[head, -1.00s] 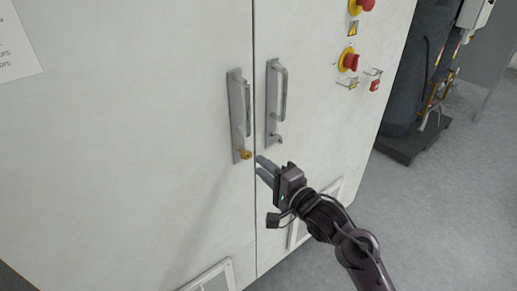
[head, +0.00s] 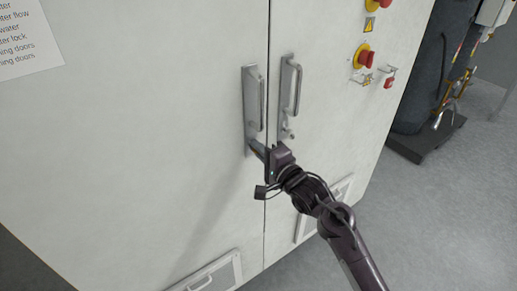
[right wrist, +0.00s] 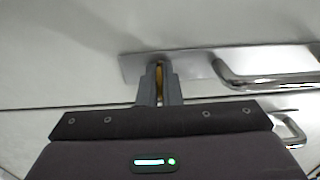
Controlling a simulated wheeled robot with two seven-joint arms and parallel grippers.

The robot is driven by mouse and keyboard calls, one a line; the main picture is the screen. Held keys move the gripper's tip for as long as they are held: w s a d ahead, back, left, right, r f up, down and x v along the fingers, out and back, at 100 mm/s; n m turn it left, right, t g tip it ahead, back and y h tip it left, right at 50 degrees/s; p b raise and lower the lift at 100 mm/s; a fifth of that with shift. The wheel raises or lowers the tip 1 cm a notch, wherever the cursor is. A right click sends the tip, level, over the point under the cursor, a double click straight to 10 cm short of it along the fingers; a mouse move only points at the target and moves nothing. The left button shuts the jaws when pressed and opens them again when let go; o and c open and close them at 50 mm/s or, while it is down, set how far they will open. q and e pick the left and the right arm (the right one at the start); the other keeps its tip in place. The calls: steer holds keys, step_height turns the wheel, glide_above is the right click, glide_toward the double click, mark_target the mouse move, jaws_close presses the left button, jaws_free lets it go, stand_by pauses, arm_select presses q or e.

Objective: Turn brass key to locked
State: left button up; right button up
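The brass key (right wrist: 160,72) sits at the lower end of the left door's handle plate (head: 250,105). In the head view my right gripper hides it. In the right wrist view a narrow gold strip of it shows between the two grey fingers. My right gripper (head: 255,148) reaches the plate's lower end; in the right wrist view its fingers (right wrist: 160,82) are close together, one on each side of the key, and look shut on it. The key's turn angle cannot be made out. My left gripper is not in view.
The right door has a matching handle (head: 292,90) close beside the gripper. Red and yellow knobs (head: 365,58) sit higher on the right door. A vent grille (head: 212,275) is low on the left door.

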steer(key=shift+n, duration=0.3)
jaws_close()
steer(key=n+p, duration=0.1)
steer(key=n, duration=0.1)
steer(key=shift+n, duration=0.4)
steer(key=n+p, duration=0.1)
steer(key=n, duration=0.3)
steer(key=shift+n, duration=0.3)
steer(key=n, duration=0.9)
steer(key=shift+n+b, duration=0.35)
steer(key=shift+n, duration=0.05)
steer(key=o, duration=0.6)
jaws_free()
steer(key=shift+c, duration=0.2)
